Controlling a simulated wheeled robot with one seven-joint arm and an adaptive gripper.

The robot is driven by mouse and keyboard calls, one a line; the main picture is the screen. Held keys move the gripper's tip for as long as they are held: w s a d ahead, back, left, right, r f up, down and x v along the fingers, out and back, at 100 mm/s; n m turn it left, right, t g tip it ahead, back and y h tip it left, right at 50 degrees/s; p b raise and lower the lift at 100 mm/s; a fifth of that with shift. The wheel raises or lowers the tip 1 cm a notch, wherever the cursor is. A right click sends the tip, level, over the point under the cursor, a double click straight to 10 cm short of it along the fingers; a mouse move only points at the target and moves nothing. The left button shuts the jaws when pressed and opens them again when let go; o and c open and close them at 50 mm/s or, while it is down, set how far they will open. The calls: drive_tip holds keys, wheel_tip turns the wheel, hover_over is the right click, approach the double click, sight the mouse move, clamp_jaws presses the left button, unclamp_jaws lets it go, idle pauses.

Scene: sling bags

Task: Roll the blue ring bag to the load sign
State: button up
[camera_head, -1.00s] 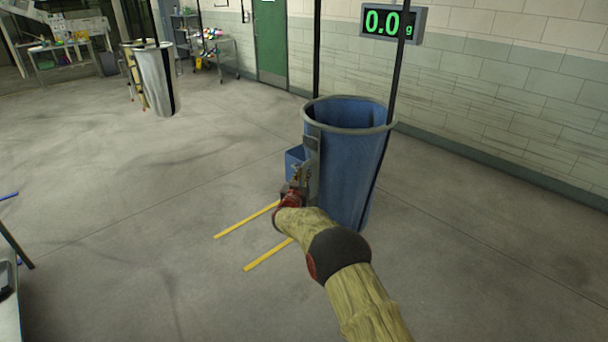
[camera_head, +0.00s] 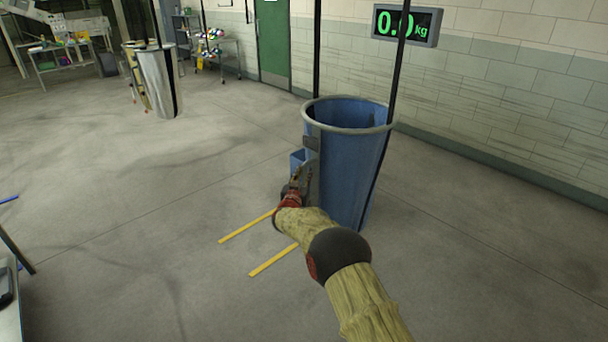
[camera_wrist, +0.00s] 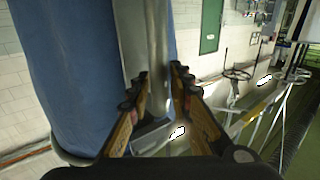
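The blue ring bag (camera_head: 345,175) hangs upright in the middle of the head view, open at the top. Its grey ring rim (camera_head: 348,129) hangs between two dark straps that run up out of view. The load sign (camera_head: 425,28) is on the back wall, above and right of the bag, and reads 0.0 kg in green. My gripper (camera_head: 300,176) is at the bag's left side. In the wrist view my fingers (camera_wrist: 161,74) stand on both sides of a grey plate (camera_wrist: 136,40) by the blue wall, and appear closed on it. The exact contact is partly hidden.
Two yellow floor strips (camera_head: 246,226) lie left of my arm. A silver bag (camera_head: 156,80) hangs at the back left. A table edge (camera_head: 10,305) is at lower left. Floor on the right is clear.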

drive_tip(key=shift+o, duration=1.2)
drive_tip(key=shift+s, duration=0.1)
drive_tip(key=s+a, duration=0.2)
drive_tip(key=s, duration=0.9)
drive_tip(key=shift+s+a, duration=0.15)
drive_tip(key=shift+s, duration=0.2)
